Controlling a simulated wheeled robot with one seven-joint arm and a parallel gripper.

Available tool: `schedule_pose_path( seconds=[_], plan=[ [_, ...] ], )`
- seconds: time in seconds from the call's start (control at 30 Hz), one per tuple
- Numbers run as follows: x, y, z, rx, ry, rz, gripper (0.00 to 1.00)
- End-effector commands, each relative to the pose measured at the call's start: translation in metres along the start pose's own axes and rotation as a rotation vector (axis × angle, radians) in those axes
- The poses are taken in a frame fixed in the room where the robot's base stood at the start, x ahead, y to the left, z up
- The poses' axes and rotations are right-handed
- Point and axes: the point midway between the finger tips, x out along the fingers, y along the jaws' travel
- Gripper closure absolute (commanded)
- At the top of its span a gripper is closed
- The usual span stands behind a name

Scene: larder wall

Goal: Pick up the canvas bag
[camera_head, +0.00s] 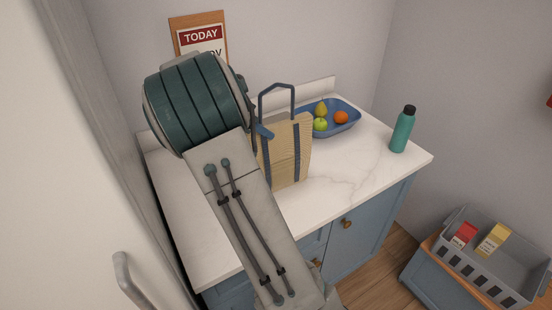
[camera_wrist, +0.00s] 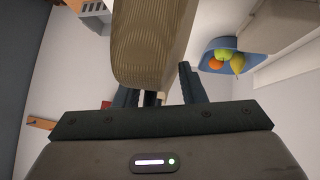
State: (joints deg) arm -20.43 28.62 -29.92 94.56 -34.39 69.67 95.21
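The canvas bag (camera_head: 289,152) is tan with dark blue straps and a raised blue handle loop. It stands upright on the white counter, its left side partly hidden by my arm. In the wrist view the bag's tan body (camera_wrist: 150,45) fills the top middle, close to my gripper (camera_wrist: 156,78). The two dark fingers are apart, one on each side of a small dark piece that may be part of a handle. I cannot tell whether either finger touches the bag. In the head view my arm hides most of the gripper.
A blue tray (camera_head: 346,129) with a pear, a green apple and an orange stands behind the bag to the right. A teal bottle (camera_head: 399,133) stands near the counter's right end. A grey crate (camera_head: 522,266) with two cartons is at lower right. The counter front (camera_head: 340,190) is clear.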

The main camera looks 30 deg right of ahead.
Motion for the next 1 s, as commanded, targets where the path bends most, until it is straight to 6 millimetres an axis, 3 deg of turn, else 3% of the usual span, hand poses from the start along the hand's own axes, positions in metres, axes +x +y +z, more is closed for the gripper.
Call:
schedule_pose_path(
  seconds=[0.03, 0.1, 0.13, 0.57, 1.0],
  plan=[
    [0.000, 0.000, 0.000, 0.000, 0.000, 0.000, 0.80],
    [0.000, 0.000, 0.000, 0.000, 0.000, 0.000, 0.99],
    [0.000, 0.000, 0.000, 0.000, 0.000, 0.000, 1.00],
    [-0.004, 0.001, -0.004, 0.002, 0.001, -0.002, 1.00],
    [-0.027, 0.011, -0.031, 0.003, 0.000, 0.000, 1.00]
  ],
)
